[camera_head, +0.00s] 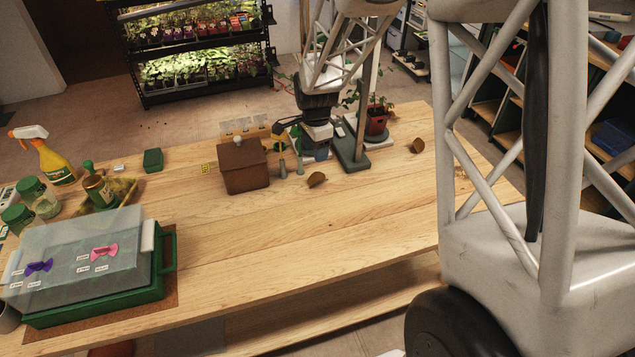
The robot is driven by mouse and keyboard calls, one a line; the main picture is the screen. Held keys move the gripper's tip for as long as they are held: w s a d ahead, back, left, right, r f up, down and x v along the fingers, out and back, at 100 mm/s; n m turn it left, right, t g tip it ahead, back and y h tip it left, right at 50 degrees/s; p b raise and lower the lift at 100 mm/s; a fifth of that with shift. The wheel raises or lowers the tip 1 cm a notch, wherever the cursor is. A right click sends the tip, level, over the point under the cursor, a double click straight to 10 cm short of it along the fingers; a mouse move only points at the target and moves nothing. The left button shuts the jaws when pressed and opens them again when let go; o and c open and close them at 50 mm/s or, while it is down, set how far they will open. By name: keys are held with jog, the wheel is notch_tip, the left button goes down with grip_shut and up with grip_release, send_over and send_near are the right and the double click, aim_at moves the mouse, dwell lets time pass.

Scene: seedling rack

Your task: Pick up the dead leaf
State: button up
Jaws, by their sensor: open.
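A curled brown piece (316,179) that looks like a dead leaf lies on the wooden table, right of the brown box. A second curled brown piece (417,145) lies farther right, near the table's far right part. Which of them the task means I cannot tell. My gripper (318,138) hangs from above over the back of the table, behind and above the nearer brown piece and apart from both. It is open; its fingertips are small and hard to make out against the things there.
A brown box with a knob (244,168) and two small tools (283,166) stand close left of my gripper. A potted plant (376,122) stands behind right. A green-based propagator (90,260), a spray bottle (54,160) and jars occupy the left. The front middle table is clear.

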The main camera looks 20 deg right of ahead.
send_over(316, 181)
jog(key=shift+f, duration=3.4)
jog(key=shift+f, duration=2.6)
jog(key=shift+c, duration=0.3)
jog(key=c, duration=1)
